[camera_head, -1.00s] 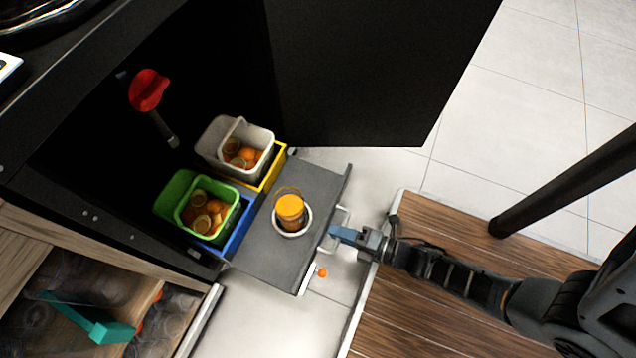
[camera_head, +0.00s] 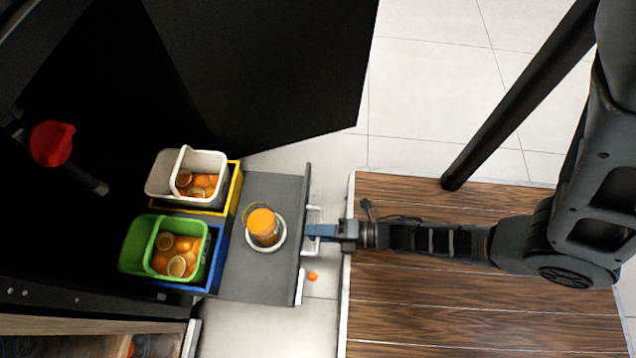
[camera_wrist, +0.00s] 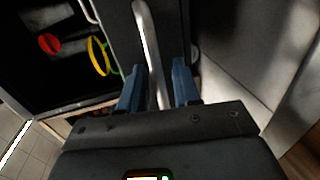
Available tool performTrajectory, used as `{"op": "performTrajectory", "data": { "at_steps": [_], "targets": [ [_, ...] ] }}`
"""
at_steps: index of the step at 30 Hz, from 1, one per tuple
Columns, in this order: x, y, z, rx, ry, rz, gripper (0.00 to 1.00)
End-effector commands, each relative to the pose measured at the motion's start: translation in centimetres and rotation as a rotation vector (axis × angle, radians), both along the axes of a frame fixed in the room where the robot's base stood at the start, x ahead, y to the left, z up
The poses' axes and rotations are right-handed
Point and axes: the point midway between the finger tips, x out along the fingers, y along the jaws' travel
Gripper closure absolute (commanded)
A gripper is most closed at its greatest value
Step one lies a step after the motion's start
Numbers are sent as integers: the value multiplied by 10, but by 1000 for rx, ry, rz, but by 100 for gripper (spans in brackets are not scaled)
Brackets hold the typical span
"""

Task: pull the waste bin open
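The waste bin drawer (camera_head: 265,190) is a dark grey pull-out with an upright front panel, standing out from the black cabinet. It carries a white bin (camera_head: 160,176) in a yellow frame and a green bin (camera_head: 138,243) in a blue frame, both holding orange pieces. My gripper (camera_head: 312,231) is at the pale handle on the drawer front. In the wrist view my gripper (camera_wrist: 159,80) has its blue fingers apart, one on each side of the handle bar (camera_wrist: 150,45). A gap shows beside the right finger, so no firm grip is visible.
A jar with an orange lid (camera_head: 262,222) stands in a white ring on the drawer top. A small orange ball (camera_head: 312,276) lies on the floor beside the drawer. A black door panel (camera_head: 270,70) hangs open behind. A wooden platform (camera_head: 450,310) lies under my arm.

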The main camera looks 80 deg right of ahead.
Motion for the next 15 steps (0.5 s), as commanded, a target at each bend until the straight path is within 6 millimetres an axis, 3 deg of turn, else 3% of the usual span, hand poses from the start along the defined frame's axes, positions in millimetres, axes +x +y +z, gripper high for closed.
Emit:
{"op": "performTrajectory", "data": {
  "at_steps": [8,15],
  "targets": [
    [-2,0,1,0,0,0,67],
    [-32,0,8,1,2,0,67]
  ]
}}
